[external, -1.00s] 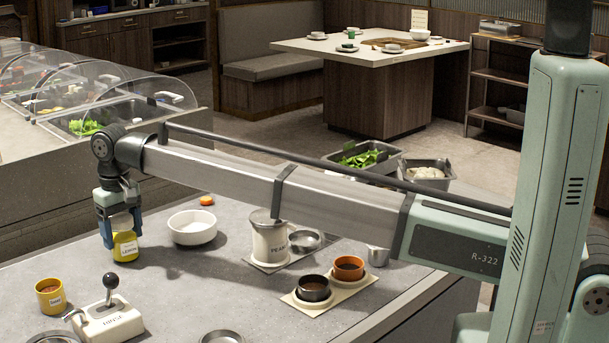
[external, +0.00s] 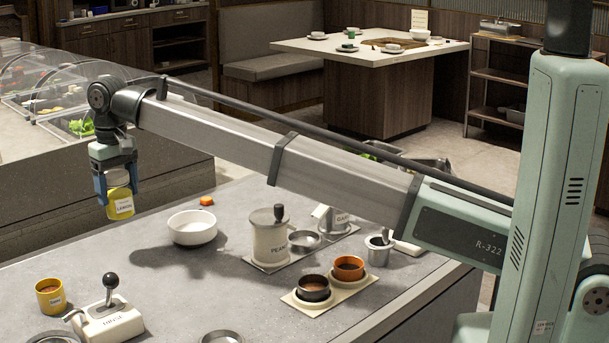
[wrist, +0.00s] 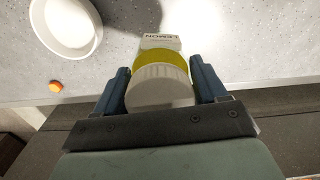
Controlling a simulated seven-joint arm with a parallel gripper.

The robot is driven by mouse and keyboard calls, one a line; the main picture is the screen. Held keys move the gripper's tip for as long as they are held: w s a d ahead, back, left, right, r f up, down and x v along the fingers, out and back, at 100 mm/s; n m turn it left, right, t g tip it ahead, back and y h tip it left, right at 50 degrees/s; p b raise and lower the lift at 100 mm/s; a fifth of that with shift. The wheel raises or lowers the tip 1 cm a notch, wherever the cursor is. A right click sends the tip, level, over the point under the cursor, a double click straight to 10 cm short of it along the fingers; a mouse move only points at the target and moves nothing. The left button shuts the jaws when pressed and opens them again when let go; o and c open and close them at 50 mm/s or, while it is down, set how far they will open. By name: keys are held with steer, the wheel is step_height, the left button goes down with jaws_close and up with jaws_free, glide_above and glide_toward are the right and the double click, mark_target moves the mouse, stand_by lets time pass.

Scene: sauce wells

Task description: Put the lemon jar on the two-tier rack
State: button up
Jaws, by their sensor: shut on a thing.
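The lemon jar (external: 120,207) is yellow with a white label reading LEMON. My gripper (external: 117,188) is shut on it and holds it in the air at the counter's far left edge. In the wrist view the jar's pale ribbed lid (wrist: 160,87) sits between the two blue fingers of my gripper (wrist: 162,85), with the yellow body and label beyond it. I cannot pick out a two-tier rack with certainty; a shelf unit with several levels (external: 497,85) stands on the floor at the back right.
A white bowl (external: 192,229) and an orange piece (external: 207,201) are on the counter near the jar. A peanut pot (external: 270,240), two sauce cups (external: 330,283), a yellow cup (external: 50,296) and a lever box (external: 106,318) also stand there. Glass-covered food bins (external: 60,95) lie behind.

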steer(key=w+d+m, duration=0.1)
steer(key=w+d, duration=0.3)
steer(key=w, duration=0.4)
steer(key=w+d+m, duration=0.1)
steer(key=w+d, duration=0.3)
steer(key=w, duration=0.5)
steer(key=w+d+m, duration=0.5)
steer(key=w+d, duration=2.3)
steer(key=d, duration=0.4)
steer(key=w+d+f+m, duration=0.1)
steer(key=w+d, duration=0.1)
steer(key=d, duration=0.6)
steer(key=w+d+f+m, duration=0.1)
steer(key=w+d+m, duration=0.15)
steer(key=d, duration=0.55)
steer(key=s+d+f+m, duration=0.1)
steer(key=s+d+m, duration=0.1)
steer(key=d, duration=1.2)
steer(key=s+d+f+m, duration=0.1)
steer(key=d, duration=1.2)
steer(key=s+d+f+m, duration=0.2)
steer(key=s+f+m, duration=0.1)
steer(key=s, duration=0.5)
steer(key=shift+w+d+f, duration=0.1)
steer(key=shift+w+f, duration=0.05)
steer(key=shift+f, duration=2.05)
steer(key=shift+w+d+f, duration=0.1)
steer(key=shift+w+f, duration=0.05)
steer(key=shift+f, duration=2)
